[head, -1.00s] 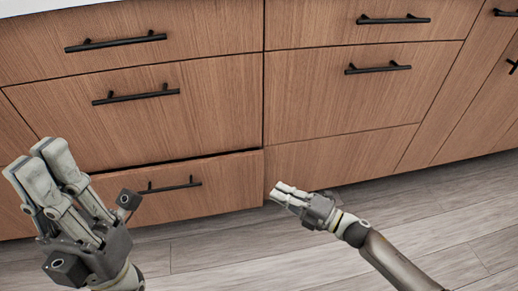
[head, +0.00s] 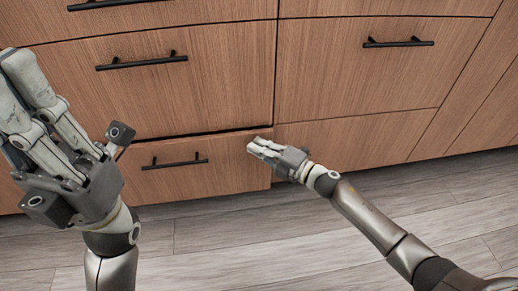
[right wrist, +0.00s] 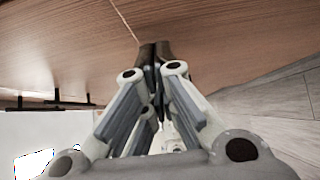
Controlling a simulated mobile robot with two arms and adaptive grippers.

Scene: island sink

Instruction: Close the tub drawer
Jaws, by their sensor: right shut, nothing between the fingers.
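The tub drawer is probably the bottom left drawer (head: 225,177) in the head view, wood-fronted with a black bar handle (head: 174,163). Its front stands out slightly from the cabinet, with a dark gap along its top edge. My right gripper (head: 251,147) is shut and empty at the upper right corner of this front. In the right wrist view its closed fingertips (right wrist: 154,55) are at or very near the wood; contact is unclear. My left gripper (head: 22,72) is raised at the left, nearer the camera; its finger gap is hard to judge.
Other wood drawers with black handles (head: 142,62) lie above, their fronts flush. A plain panel (head: 355,142) is right of the low drawer. The grey plank floor (head: 230,240) in front is clear.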

